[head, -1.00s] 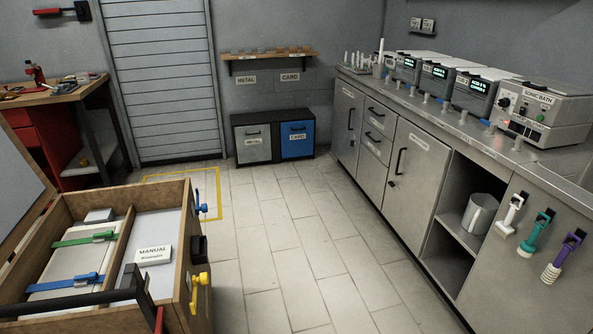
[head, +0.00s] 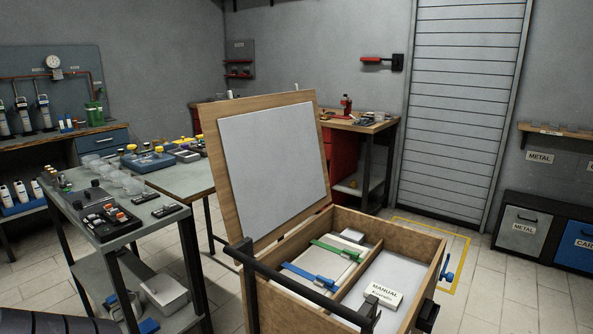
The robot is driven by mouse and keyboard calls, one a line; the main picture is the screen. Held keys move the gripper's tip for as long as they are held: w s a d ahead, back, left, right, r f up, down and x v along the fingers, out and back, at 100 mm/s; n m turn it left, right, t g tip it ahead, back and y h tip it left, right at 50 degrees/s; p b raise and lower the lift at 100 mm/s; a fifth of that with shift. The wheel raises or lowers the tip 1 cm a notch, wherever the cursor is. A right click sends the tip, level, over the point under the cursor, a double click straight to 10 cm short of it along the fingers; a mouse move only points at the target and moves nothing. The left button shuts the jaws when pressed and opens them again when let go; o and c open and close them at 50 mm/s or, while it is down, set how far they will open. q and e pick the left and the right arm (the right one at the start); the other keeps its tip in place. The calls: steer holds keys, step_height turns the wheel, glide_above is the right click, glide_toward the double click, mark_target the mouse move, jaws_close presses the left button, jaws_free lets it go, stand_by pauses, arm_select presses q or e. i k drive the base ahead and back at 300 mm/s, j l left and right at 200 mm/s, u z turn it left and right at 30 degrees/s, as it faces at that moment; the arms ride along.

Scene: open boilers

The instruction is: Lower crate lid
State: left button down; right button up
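The wooden crate (head: 409,234) stands open at the lower middle of the head view. Its lid (head: 208,131), a wooden panel with a pale grey lining, is raised along the left side and leans back. Inside, a green strap (head: 330,249) and a blue strap (head: 310,277) cross pale contents in the left compartment. A white box marked MANUAL (head: 383,294) lies in the right compartment. Neither of my grippers shows.
A black bar (head: 290,284) runs across the crate's near side. A grey trolley (head: 135,229) with small containers stands close left of the crate, with a worktable (head: 190,178) behind it. Tiled floor (head: 510,290) is open to the right.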

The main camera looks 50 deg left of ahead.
mark_target(266, 153)
steer(key=k+j, duration=0.25)
steer(key=j, duration=0.35)
steer(key=k+j, duration=0.2)
steer(key=j, duration=0.4)
steer(key=k+j, duration=0.25)
steer(key=j, duration=0.4)
steer(key=k+j, duration=0.25)
steer(key=j, duration=0.35)
steer(key=k+j, duration=0.25)
steer(key=j, duration=0.35)
steer(key=k+j, duration=0.2)
steer(key=j, duration=0.4)
steer(key=k+j, duration=0.25)
steer(key=j, duration=0.35)
steer(key=k+j, duration=0.25)
steer(key=j, duration=0.35)
steer(key=u, duration=0.8)
